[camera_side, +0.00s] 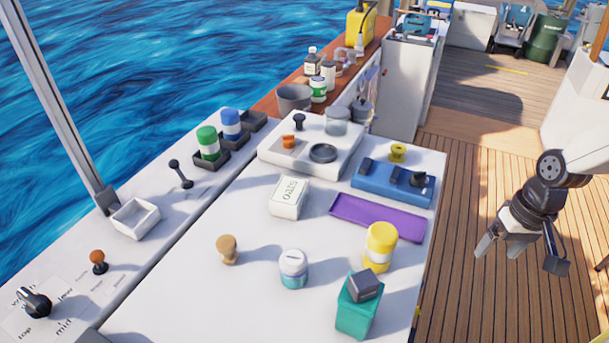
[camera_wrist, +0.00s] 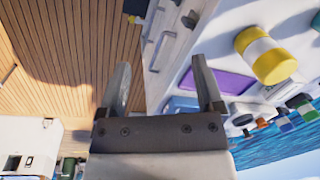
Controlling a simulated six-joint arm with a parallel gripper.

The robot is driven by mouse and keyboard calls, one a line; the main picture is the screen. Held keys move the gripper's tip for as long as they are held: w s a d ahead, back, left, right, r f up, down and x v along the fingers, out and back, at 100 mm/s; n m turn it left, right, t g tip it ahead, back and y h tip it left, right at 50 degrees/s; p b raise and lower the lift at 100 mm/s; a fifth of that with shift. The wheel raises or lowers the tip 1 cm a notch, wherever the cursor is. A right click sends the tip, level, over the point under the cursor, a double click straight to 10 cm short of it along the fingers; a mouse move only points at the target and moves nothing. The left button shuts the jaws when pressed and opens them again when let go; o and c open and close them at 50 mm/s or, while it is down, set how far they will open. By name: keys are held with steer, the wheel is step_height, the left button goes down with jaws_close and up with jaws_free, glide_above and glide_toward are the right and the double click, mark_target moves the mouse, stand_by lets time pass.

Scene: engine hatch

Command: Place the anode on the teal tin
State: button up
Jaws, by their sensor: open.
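A grey block (camera_side: 366,285), which looks like the anode, rests tilted on top of the teal tin (camera_side: 355,319) at the near right corner of the white worktop. The block and tin touch; the tin stands upright. My gripper (camera_side: 500,248) is open and empty, off to the right of the worktop above the wooden deck, well apart from both. The wrist view shows its two fingers spread (camera_wrist: 161,70) with nothing between them. I cannot make out the anode or the teal tin in the wrist view.
A yellow and white jar (camera_side: 380,247) stands just behind the tin. It also shows in the wrist view (camera_wrist: 265,56). A white and teal jar (camera_side: 293,268) and a tan knob (camera_side: 227,249) stand left. A purple tray (camera_side: 378,217) lies behind. The worktop's front middle is clear.

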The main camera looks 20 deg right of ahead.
steer(key=n, duration=0.1)
steer(key=w+d+r+n+t+h, duration=0.1)
steer(key=w+d+n+t, duration=0.1)
steer(key=shift+w+d+r+n+h, duration=0.1)
steer(key=shift+d+r+n+h, duration=0.1)
steer(key=shift+r+n+h, duration=0.1)
